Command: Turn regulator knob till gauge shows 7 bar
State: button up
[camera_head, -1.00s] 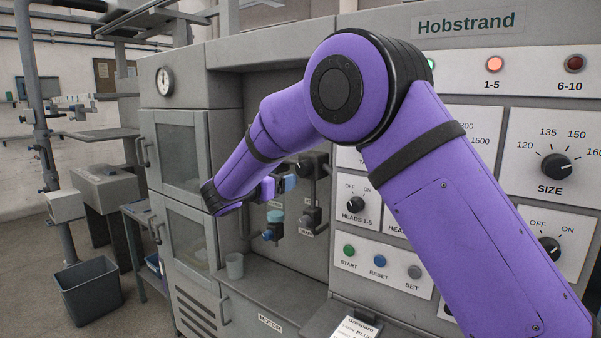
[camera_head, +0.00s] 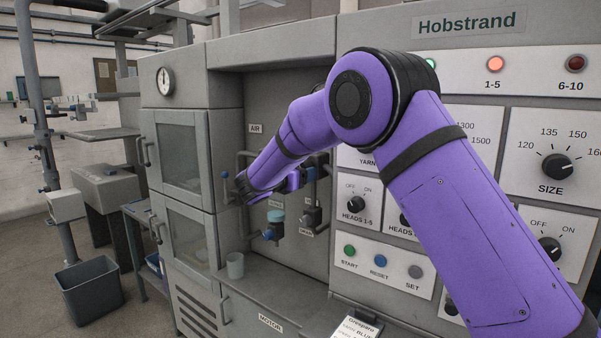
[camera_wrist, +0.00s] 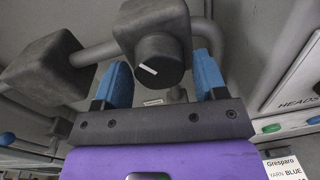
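In the wrist view a black round knob (camera_wrist: 160,60) with a white pointer line sits on the front of a dark grey block (camera_wrist: 150,20) joined to pipes. The white line points up and left. My gripper (camera_wrist: 161,60) is open, its two blue fingers on either side of the knob in the picture, with a gap on each side. I cannot tell how far the tips are from it in depth. In the head view my purple arm reaches into the AIR recess and largely hides the regulator there. No pressure gauge with a bar scale is readable in either view.
A white round dial (camera_head: 165,80) is on the cabinet at left, too small to read. Below my arm are a blue-handled valve (camera_head: 272,230) and a grey cup (camera_head: 235,265). The control panel with START (camera_head: 349,251) and RESET buttons stands close at right.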

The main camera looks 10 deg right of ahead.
jog(key=c, duration=0.6)
jog(key=shift+c, duration=0.2)
jog(key=shift+m, duration=0.4)
jog(key=m, duration=0.8)
jog(key=m+y, duration=0.1)
jog(key=m, duration=1.5)
jog(key=shift+r+m+t+y, duration=0.25)
jog(key=shift+m+t+y, duration=0.05)
jog(key=shift+m+t, duration=0.1)
jog(key=o, duration=0.9)
jog(key=shift+r, duration=0.1)
